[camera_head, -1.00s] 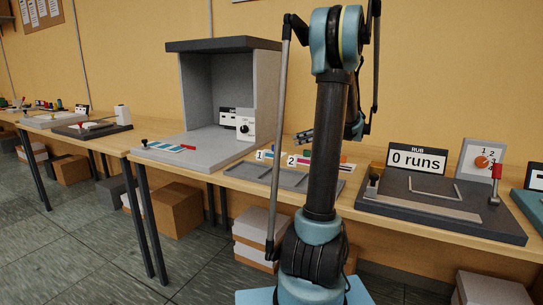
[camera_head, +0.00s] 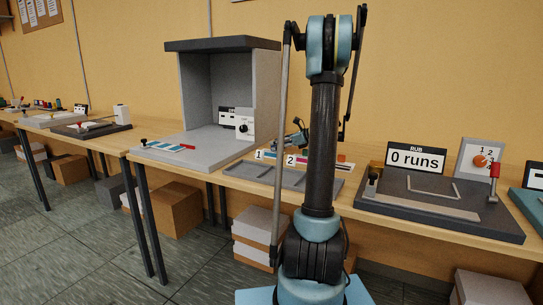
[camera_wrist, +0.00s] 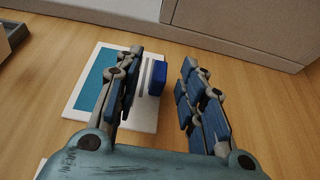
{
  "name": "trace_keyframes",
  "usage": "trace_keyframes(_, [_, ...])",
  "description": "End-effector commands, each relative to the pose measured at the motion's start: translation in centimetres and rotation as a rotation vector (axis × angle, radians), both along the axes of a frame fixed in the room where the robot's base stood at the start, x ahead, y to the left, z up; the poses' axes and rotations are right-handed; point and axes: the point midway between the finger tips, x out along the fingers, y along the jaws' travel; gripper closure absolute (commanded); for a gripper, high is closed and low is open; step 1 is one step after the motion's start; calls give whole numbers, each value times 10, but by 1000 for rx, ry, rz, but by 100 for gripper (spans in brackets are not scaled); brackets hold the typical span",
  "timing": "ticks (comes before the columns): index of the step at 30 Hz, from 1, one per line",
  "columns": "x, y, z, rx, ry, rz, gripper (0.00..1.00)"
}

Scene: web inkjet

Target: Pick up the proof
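A white card with a teal panel (camera_wrist: 92,82), which looks like the proof, lies flat on the wooden table in the wrist view. It has thin grey bars and a raised blue block (camera_wrist: 158,79) on its right side. My gripper (camera_wrist: 160,88) is open above it, its left finger covering part of the card. The blue block shows between the two fingers, apart from both as far as I can see. In the head view my gripper (camera_head: 298,137) is small, behind the grey tray and partly hidden by my arm.
A grey viewing booth (camera_head: 262,95) stands left, with a striped card (camera_head: 170,147) on its floor. A grey slotted tray (camera_head: 262,173) lies in front of my gripper. The rub station (camera_head: 430,207), reading "0 runs", stands right.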

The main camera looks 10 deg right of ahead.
Motion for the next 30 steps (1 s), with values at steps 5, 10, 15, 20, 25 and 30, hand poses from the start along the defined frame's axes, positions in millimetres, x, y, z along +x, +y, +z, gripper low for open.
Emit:
trace_keyframes(5, [6,8,-4,0,0,0,63])
trace_keyframes(10, [6,8,-4,0,0,0,68])
trace_keyframes(15, [5,8,-4,0,0,0,100])
trace_keyframes(20, [5,8,-4,0,0,0,100])
trace_keyframes(25, [5,8,-3,0,0,0,100])
trace_keyframes(30, [5,8,9,0,0,0,100])
